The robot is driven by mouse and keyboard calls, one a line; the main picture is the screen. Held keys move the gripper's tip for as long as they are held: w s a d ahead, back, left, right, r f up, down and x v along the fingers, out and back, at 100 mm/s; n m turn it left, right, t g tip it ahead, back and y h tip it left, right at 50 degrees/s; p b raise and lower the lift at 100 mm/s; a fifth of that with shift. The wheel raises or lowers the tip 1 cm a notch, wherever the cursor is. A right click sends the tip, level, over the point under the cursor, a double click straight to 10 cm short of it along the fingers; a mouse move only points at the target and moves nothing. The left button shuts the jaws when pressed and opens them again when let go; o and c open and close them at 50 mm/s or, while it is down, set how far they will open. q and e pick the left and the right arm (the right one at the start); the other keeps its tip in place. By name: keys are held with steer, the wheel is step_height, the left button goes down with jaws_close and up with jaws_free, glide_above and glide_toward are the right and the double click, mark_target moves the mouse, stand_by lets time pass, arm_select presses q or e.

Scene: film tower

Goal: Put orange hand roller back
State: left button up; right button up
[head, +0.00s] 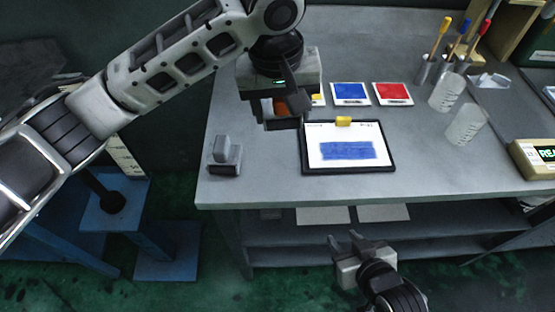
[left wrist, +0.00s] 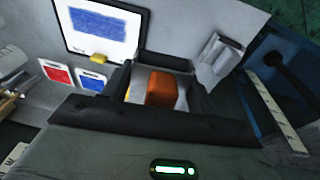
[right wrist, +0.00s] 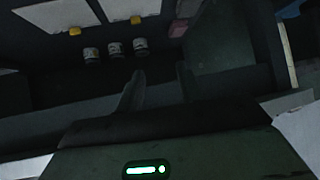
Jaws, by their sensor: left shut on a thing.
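The orange hand roller (head: 267,107) is in my left gripper (head: 282,118), above the table's left part, behind and left of the clipboard in the head view. Its orange part also shows between the fingers in the left wrist view (left wrist: 163,88). The rest of the roller is hidden by the gripper. A small grey block-shaped piece on a dark base (head: 226,152) stands at the table's left front; it also shows in the left wrist view (left wrist: 220,58). My right gripper (head: 345,240) is open and empty, low in front of the table.
A clipboard (head: 391,160) holds paper with a blue painted patch. Blue (head: 350,93) and red (head: 393,93) cards lie behind it. Clear cups (head: 465,125) and brush holders (head: 427,70) stand at right. A blue stand (head: 110,215) is left of the table.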

mark_target(299, 125)
arm_select(q)
steer(key=s+d+g+y+b, duration=0.1)
steer(key=s+d+g+b, duration=0.15)
steer(key=d, duration=0.85)
steer(key=shift+t, duration=0.35)
steer(key=a+f, duration=0.1)
steer(key=a, duration=0.1)
steer(key=w+a+f, duration=0.1)
steer(key=a, duration=0.2)
steer(key=a+f, duration=0.1)
steer(key=a, duration=0.2)
steer(key=shift+w+p, duration=0.3)
steer(key=shift+p, duration=0.1)
steer(key=a+f, duration=0.2)
steer(key=f, duration=0.1)
steer(key=a+f, duration=0.2)
steer(key=shift+w, duration=0.35)
steer(key=f, duration=0.1)
steer(key=a+f, duration=0.1)
steer(key=f, duration=0.1)
steer(key=shift+w+f, duration=0.1)
steer(key=shift+f, duration=0.55)
arm_select(e)
steer(key=shift+w+a+f, duration=0.1)
steer(key=shift+w+a, duration=0.15)
steer(key=shift+a, duration=0.05)
